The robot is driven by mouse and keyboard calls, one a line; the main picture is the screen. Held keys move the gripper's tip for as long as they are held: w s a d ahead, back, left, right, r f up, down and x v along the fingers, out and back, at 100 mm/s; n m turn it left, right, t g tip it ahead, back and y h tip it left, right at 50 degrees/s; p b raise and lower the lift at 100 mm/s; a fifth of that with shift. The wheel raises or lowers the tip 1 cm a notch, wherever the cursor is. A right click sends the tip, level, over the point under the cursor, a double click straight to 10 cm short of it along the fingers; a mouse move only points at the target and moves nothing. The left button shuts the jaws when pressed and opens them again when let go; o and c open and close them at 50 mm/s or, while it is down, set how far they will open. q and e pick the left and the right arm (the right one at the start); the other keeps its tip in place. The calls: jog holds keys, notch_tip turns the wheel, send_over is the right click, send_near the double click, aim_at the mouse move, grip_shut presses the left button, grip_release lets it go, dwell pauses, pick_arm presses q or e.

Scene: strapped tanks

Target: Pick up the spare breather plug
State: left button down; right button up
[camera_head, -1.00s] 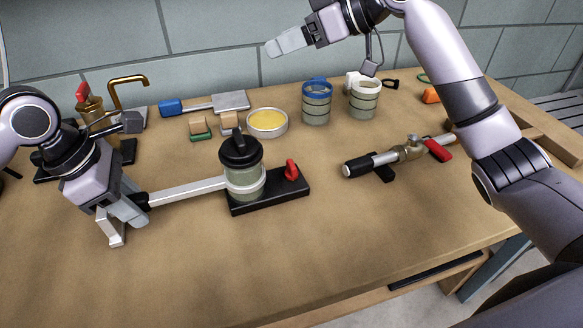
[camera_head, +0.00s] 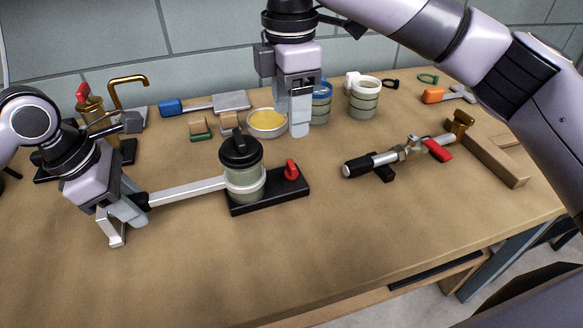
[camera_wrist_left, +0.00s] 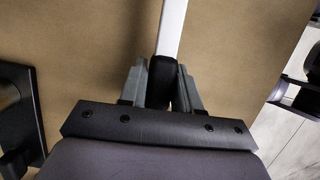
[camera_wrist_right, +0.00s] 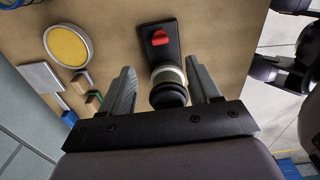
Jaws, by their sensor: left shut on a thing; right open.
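I cannot tell for sure which thing is the spare breather plug. A clear tank (camera_head: 245,183) with a black cap (camera_head: 240,150) stands upright in a black base (camera_head: 277,194) with a red clamp (camera_head: 291,170). A pale strap circles the tank, and its long light handle (camera_head: 188,190) runs left. My left gripper (camera_head: 128,212) is shut on the handle's black end (camera_wrist_left: 162,82). My right gripper (camera_head: 293,115) is open and empty, above the table behind the tank, by the blue-rimmed tank (camera_head: 321,100). In the right wrist view the capped tank (camera_wrist_right: 168,88) shows between its fingers.
A yellow-filled dish (camera_head: 267,122), wooden blocks (camera_head: 199,127) and a blue-handled tool (camera_head: 172,107) lie at the back. A white-rimmed tank (camera_head: 363,100) stands right of them. A valve assembly with a red lever (camera_head: 438,150) lies right. The front of the table is clear.

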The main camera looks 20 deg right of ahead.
aim_at(292, 163)
notch_tip(292, 163, down, 11)
jog(key=shift+d, duration=0.15)
dwell(0.4)
jog(key=c, duration=1.1)
notch_tip(292, 163, up, 18)
dwell(0.4)
pick_arm(q)
jog(key=c, duration=0.7)
grip_release()
